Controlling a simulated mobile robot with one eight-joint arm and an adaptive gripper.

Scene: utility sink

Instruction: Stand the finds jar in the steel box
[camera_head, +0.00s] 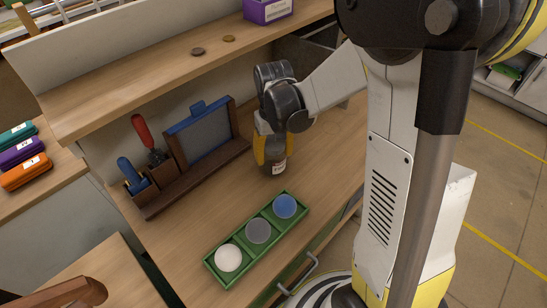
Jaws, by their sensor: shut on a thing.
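My gripper (274,160) points down over the wooden worktop, its yellow fingers closed around a small dark jar with a pale label. Only the lower part of this jar (275,170) shows below the fingers; I take it to be the finds jar. It looks upright, and I cannot tell whether its base touches the worktop. The gripper hides its top. I cannot make out a steel box in this view; my arm covers much of the right side.
A green tray (241,263) with white, grey and blue round items lies in front of the gripper. A wooden rack (165,199) with tools and a framed grey panel (208,137) stands to the left. A shelf (130,92) with two small discs and a purple box (268,10) runs behind.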

